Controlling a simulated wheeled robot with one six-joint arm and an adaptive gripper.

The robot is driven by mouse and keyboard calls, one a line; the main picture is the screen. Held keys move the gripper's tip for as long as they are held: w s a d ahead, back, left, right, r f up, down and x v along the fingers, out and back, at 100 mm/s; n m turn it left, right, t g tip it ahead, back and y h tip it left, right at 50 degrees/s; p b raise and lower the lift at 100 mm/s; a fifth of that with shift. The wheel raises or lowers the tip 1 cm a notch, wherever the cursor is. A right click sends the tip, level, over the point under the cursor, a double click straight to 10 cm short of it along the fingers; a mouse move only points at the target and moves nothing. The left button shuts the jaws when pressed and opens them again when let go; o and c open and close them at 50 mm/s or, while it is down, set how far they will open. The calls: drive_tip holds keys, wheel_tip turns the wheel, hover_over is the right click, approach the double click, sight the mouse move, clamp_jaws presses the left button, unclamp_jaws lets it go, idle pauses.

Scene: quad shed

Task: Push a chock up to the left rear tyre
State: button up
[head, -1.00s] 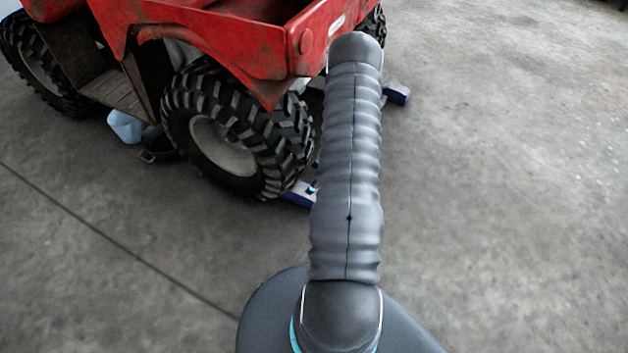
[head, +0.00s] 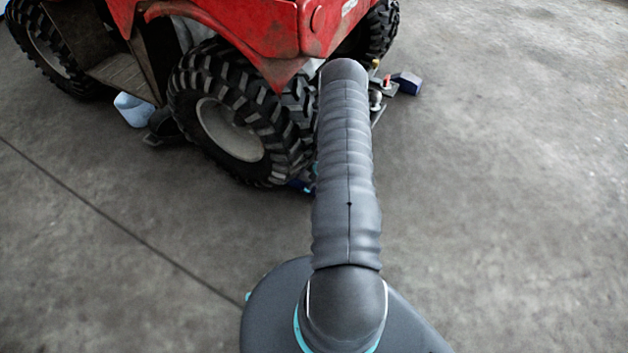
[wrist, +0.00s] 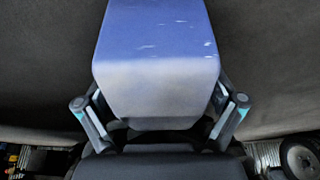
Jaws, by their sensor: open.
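The left rear tyre (head: 235,125) is a black, knobbly tyre on a pale rim, under the red quad's rear corner. A blue chock (head: 296,184) shows as a small sliver at the foot of this tyre, mostly hidden by my arm. In the wrist view a blue-and-pale block (wrist: 157,50), which looks like this chock, fills the middle. My gripper (wrist: 159,102) is open, with one finger to each side of the block. I cannot tell whether the fingers or the tyre touch it.
A dark blue block (head: 408,83) lies on the floor beyond my arm, beside metal hardware (head: 377,97) with a red part. A pale blue container (head: 133,109) and a dark pan (head: 163,130) sit left of the tyre. The concrete floor (head: 500,200) at right is clear.

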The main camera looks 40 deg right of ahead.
drive_tip(key=shift+w+f, duration=0.15)
drive_tip(key=shift+f, duration=0.15)
drive_tip(key=c, duration=1.3)
drive_tip(key=shift+c, duration=0.2)
drive_tip(key=shift+w, duration=0.1)
